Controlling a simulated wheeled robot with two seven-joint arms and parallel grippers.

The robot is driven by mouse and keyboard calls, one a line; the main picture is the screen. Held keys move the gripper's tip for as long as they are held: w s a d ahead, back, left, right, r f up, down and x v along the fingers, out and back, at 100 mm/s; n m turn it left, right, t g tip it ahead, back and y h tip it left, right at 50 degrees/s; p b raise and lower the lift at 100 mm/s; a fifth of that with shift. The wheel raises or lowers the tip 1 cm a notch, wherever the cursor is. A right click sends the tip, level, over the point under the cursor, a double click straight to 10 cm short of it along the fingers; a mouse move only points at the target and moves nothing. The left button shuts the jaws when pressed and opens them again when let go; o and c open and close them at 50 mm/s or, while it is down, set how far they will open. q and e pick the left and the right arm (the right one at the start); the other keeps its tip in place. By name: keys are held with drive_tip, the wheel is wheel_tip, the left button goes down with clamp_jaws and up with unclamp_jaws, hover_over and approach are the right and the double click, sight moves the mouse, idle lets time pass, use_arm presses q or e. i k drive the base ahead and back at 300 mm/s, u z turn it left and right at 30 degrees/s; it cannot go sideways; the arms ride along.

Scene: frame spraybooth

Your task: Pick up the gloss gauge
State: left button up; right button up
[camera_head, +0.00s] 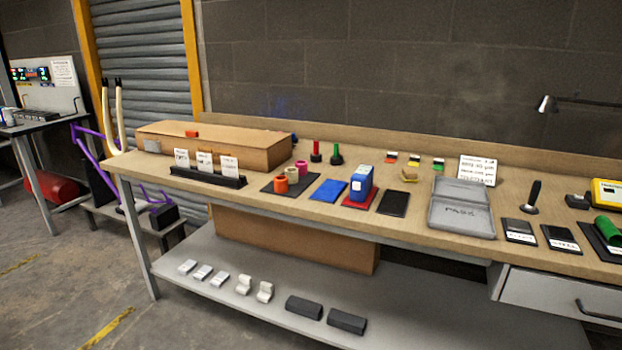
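A blue boxy item (361,183) with a pale label stands upright on a red mat (351,205) near the middle of the workbench. Nothing readable names either one, so I cannot tell for sure which is the gloss gauge. Neither of my grippers is in view.
The wooden workbench (463,245) also bears a blue mat (328,190), a black pad (393,203), a grey case (462,208) marked "PASS", a cardboard box (215,145) and a card holder (207,178). A lower shelf (405,327) holds small parts. Floor at left is partly clear.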

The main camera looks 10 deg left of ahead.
sight(364, 174)
drive_tip(key=u, duration=0.6)
drive_tip(key=i, duration=1.7)
drive_tip(key=z, duration=1)
drive_tip(key=k, duration=0.45)
drive_tip(key=u, duration=0.5)
drive_tip(key=i, duration=0.55)
drive_tip(key=z, duration=0.15)
